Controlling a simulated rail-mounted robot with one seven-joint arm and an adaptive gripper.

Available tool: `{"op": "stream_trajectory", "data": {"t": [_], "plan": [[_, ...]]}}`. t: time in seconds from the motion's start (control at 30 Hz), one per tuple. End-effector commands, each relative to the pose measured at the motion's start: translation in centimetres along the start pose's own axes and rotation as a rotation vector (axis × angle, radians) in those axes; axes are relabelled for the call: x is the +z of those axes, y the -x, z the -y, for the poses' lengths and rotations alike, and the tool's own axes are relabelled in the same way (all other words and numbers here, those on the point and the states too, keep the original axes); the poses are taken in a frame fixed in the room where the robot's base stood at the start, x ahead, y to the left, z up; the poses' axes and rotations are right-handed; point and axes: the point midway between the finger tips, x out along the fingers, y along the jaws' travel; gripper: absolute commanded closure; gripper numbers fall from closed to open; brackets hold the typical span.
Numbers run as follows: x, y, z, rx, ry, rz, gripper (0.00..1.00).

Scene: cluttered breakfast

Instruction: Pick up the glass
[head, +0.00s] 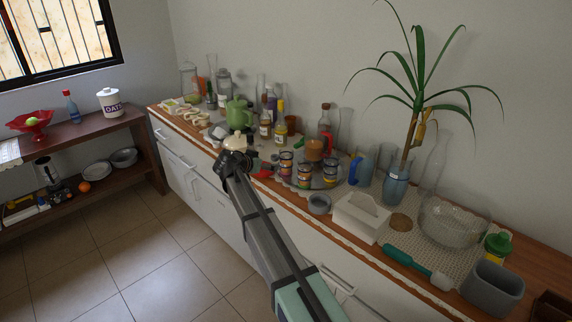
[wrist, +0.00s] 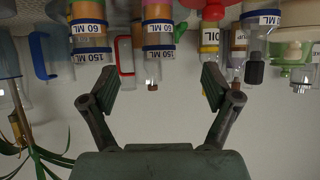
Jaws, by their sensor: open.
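My gripper (head: 236,160) is over the front edge of the long counter, and its open, empty fingers show in the wrist view (wrist: 160,88). Several clear glass vessels stand on the counter, and I cannot tell which one is the glass. A tall clear one (head: 190,80) is at the far left end, another (head: 260,86) is near the wall behind the bottles. In the wrist view, which looks upside down, a clear vessel with a 150 ML label (wrist: 158,46) shows between and beyond the fingers, apart from them.
A green teapot (head: 238,114) and a cream-coloured item (head: 235,142) are close to my gripper. Stacked jars (head: 304,175), a blue mug (head: 360,170), a tissue box (head: 361,214), a plant vase (head: 396,187) and a glass bowl (head: 455,222) crowd the right. The tiled floor (head: 150,255) is clear.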

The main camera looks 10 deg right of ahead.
Motion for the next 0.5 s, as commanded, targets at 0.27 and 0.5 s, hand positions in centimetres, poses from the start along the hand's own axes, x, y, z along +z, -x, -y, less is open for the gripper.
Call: {"op": "stream_trajectory", "data": {"t": [0.27,0.5], "plan": [[-0.2,-5.5,0.0,0.003,0.003,0.002,0.12],[-0.1,-9.6,0.0,0.002,0.003,0.002,0.12]]}}
